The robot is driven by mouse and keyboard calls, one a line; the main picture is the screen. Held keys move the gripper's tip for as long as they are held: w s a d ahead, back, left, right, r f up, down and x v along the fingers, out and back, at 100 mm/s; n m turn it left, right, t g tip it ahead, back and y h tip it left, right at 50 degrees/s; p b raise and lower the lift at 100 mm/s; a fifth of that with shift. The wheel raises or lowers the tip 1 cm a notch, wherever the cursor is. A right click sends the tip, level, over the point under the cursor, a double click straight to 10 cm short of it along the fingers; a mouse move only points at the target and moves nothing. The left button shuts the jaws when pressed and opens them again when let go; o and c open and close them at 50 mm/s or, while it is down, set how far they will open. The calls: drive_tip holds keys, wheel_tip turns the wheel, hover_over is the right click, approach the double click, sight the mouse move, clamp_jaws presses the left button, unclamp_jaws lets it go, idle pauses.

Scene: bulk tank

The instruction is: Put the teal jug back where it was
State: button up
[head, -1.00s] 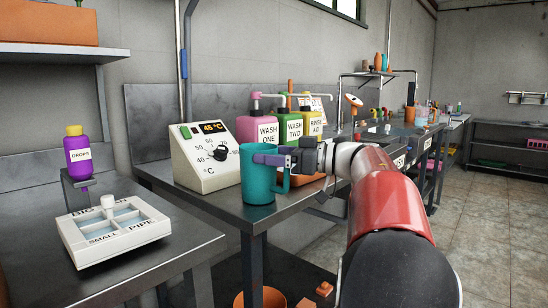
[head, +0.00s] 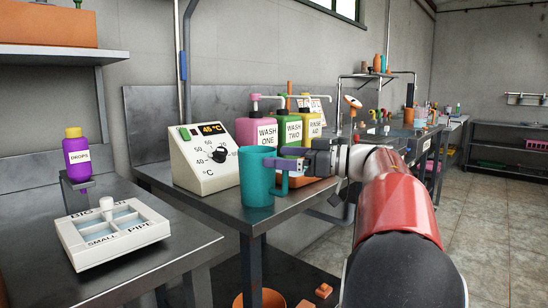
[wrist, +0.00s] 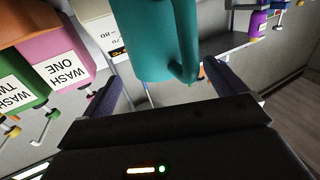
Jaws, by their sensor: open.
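The teal jug (head: 257,177) stands upright on the metal bench, in front of the temperature box and near the bench's front edge. Its handle faces right, towards my gripper. My gripper (head: 290,160) is to the right of the jug with its jaws open. In the wrist view the jug (wrist: 158,40) lies beyond the two fingers (wrist: 165,88), its handle pointing back towards the gap between them. The fingers appear apart from the jug and nothing is held.
The temperature box (head: 205,157) stands left behind the jug. Pink (head: 262,130), green (head: 288,130) and yellow (head: 310,123) pump bottles stand close behind. A gap separates the benches.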

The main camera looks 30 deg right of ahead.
drive_tip(key=v, duration=0.9)
drive_tip(key=shift+d, duration=0.1)
